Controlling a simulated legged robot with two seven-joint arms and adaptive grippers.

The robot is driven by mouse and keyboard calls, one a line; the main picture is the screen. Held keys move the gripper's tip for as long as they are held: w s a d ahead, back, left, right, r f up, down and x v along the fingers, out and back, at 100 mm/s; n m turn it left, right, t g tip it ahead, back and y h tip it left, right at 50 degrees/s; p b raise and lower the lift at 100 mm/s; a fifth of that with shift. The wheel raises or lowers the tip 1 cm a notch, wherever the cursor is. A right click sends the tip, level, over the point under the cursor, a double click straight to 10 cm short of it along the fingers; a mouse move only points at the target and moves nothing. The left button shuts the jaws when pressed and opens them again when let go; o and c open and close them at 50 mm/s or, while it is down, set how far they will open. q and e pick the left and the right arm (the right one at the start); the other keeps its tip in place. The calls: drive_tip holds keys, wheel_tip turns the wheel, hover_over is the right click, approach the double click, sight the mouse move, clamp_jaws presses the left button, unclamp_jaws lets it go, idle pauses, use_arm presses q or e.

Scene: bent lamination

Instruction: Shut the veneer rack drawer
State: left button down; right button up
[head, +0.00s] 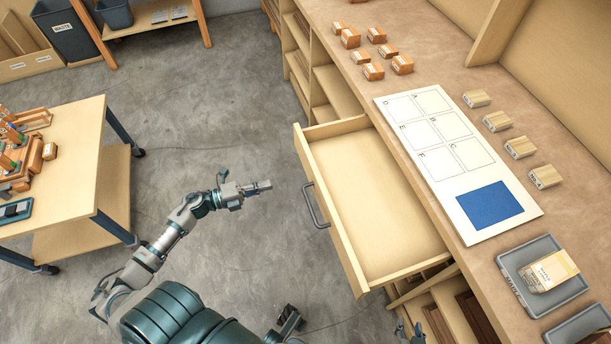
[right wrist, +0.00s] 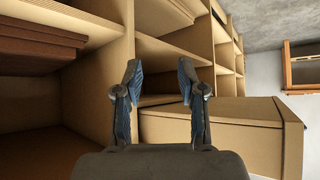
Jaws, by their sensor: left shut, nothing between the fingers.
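The wooden veneer rack drawer (head: 375,200) is pulled out from under the workbench and looks empty inside. Its front panel carries a grey bar handle (head: 315,205) facing left. In the right wrist view the drawer (right wrist: 225,130) juts from the rack beyond the fingers. My left gripper (head: 262,187) is shut and empty, over the floor to the left of the drawer front, apart from the handle. My right gripper (right wrist: 158,85) is open with nothing between its fingers. In the head view it shows only partly at the bottom edge (head: 409,331), below the drawer's near side.
The workbench top (head: 440,70) holds a white lettered board (head: 420,125), several small blocks and grey trays (head: 508,262). Open shelves (right wrist: 165,50) line the rack. A wheeled table (head: 75,150) stands at the left. The floor between is clear.

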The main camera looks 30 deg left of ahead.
sight(309, 173)
use_arm(q)
drive_tip(key=b+x, duration=0.1)
drive_tip(key=x, duration=1)
drive_tip(key=shift+w+d, duration=0.2)
drive_tip(key=shift+w, duration=0.1)
use_arm(e)
drive_tip(key=w+r+t, duration=0.1)
drive_tip(key=w+a+t, duration=0.1)
drive_tip(key=w+r, duration=0.1)
drive_tip(key=shift+w+a+r+t+y, duration=0.25)
drive_tip(key=shift+r+t+y, duration=0.05)
drive_tip(key=shift+t+y, duration=0.1)
use_arm(q)
drive_tip(key=shift+a, duration=0.15)
use_arm(e)
drive_tip(key=shift+a, duration=0.1)
